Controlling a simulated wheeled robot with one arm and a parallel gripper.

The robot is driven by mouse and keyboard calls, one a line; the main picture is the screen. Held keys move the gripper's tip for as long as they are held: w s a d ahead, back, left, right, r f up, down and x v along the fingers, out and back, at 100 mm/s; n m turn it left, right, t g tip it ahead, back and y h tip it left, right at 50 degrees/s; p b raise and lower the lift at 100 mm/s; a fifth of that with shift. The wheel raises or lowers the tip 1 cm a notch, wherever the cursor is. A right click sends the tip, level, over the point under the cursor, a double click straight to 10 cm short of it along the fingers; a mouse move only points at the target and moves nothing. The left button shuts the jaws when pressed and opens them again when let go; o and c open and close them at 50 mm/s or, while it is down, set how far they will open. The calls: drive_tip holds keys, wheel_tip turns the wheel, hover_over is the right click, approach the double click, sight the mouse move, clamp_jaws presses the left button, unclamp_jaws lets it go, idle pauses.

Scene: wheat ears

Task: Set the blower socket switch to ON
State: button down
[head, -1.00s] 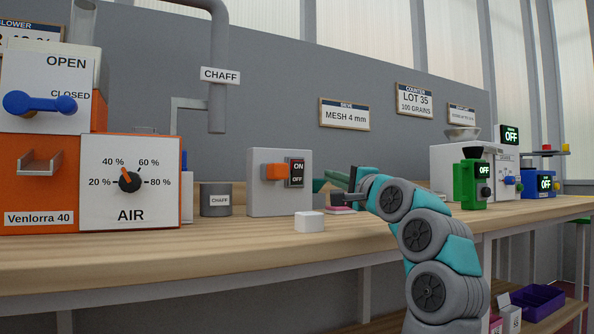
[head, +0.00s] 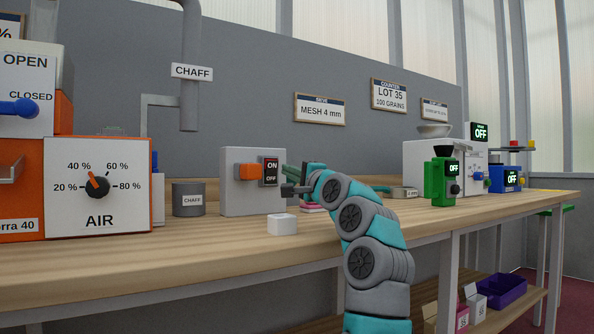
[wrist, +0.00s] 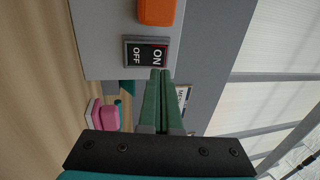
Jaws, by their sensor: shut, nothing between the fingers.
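The blower socket (head: 238,200) is a grey box on the bench with an orange plug (head: 247,171) in its front. Its black rocker switch (head: 270,171) is right of the plug, marked ON above and OFF below. The switch also shows close up in the wrist view (wrist: 146,51), turned sideways; I cannot tell which side is pressed. My gripper (wrist: 161,72) has its two green fingers shut together and empty. The tips are at the edge of the switch by the ON end; I cannot tell if they touch. In the head view, my gripper (head: 286,170) is just right of the switch.
A white block (head: 282,225) sits in front of the socket, and a grey chaff can (head: 188,200) stands left of it. The orange machine with the AIR dial (head: 98,186) is at far left. A pink item (wrist: 109,117) lies near the gripper.

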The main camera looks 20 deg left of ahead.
sight(274, 163)
drive_tip(key=shift+p+x, duration=1.4)
drive_tip(key=shift+x, duration=1.5)
drive_tip(key=shift+w+a, duration=0.1)
drive_tip(key=shift+r, duration=0.1)
drive_tip(key=shift+w+a+r+p, duration=0.1)
drive_tip(key=shift+w+r+p, duration=0.2)
drive_tip(key=shift+p, duration=0.5)
drive_tip(key=shift+f, duration=0.25)
